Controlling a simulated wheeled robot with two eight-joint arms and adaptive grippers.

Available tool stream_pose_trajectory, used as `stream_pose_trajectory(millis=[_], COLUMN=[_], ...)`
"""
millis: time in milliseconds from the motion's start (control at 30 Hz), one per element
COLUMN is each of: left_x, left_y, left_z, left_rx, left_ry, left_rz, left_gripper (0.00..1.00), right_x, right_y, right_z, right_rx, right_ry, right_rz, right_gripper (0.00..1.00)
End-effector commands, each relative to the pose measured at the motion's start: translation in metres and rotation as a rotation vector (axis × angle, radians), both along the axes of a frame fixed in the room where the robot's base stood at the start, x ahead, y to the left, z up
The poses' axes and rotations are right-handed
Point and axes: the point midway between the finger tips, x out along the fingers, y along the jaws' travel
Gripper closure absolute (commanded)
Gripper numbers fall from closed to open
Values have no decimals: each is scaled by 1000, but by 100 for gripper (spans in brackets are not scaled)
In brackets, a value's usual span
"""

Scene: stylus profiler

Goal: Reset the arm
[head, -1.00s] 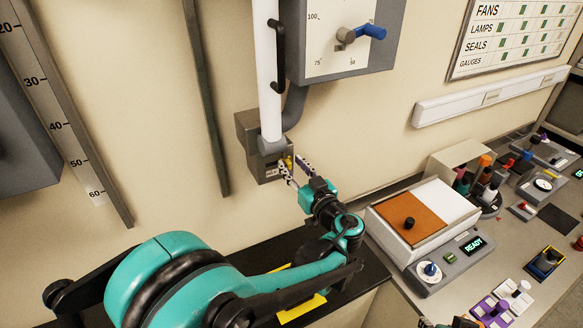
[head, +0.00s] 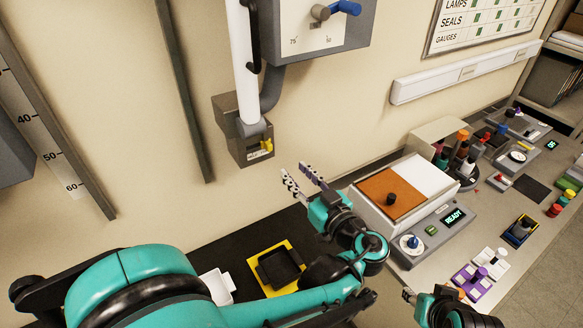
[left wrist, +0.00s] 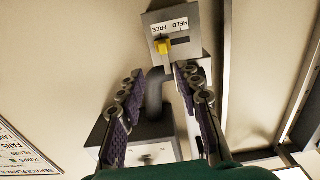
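A white tube-like arm (head: 243,55) with a black handle (head: 252,35) stands upright against the wall, its lower end in a grey bracket (head: 228,120). A small yellow latch (head: 266,147) sits on the bracket. In the left wrist view, the yellow latch (left wrist: 163,46) is beside a label (left wrist: 172,26) reading FREE and HELD, nearer FREE. My left gripper (head: 300,180) is open and empty, below and right of the latch, apart from it; its fingers (left wrist: 155,100) also frame the left wrist view. My right gripper (head: 432,292) is partly visible at the bottom, its finger opening unclear.
A gauge box (head: 310,25) with a blue-ended knob hangs right of the tube. A black shelf below holds a yellow-edged black tray (head: 278,266) and a white tray (head: 218,286). The bench at right carries a READY device (head: 440,225) and several small items.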

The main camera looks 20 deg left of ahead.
Motion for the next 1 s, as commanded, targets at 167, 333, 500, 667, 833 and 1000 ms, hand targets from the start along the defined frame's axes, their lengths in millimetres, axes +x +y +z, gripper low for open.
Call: stream_pose_trajectory(millis=[167, 333, 500, 667, 833, 1000], left_x=[0, 0, -1, -14, -55, -103], left_y=[0, 0, 6, 42, 77, 77], left_z=[0, 0, -8, -64, -160, -242], left_rx=[0, 0, -5, -49, -160, -285], left_ry=[0, 0, 33, 271, 637, 871], left_rz=[0, 0, 3, -2, -111, -332], left_gripper=[66, 66, 66, 66, 66, 66], right_x=[0, 0, 0, 0, 0, 0], right_y=[0, 0, 0, 0, 0, 0], right_z=[0, 0, -5, -35, -82, -125], right_rx=[0, 0, 0, 0, 0, 0], right_ry=[0, 0, 0, 0, 0, 0], right_rz=[0, 0, 0, 0, 0, 0], right_gripper=[60, 60, 60, 60, 60, 60])
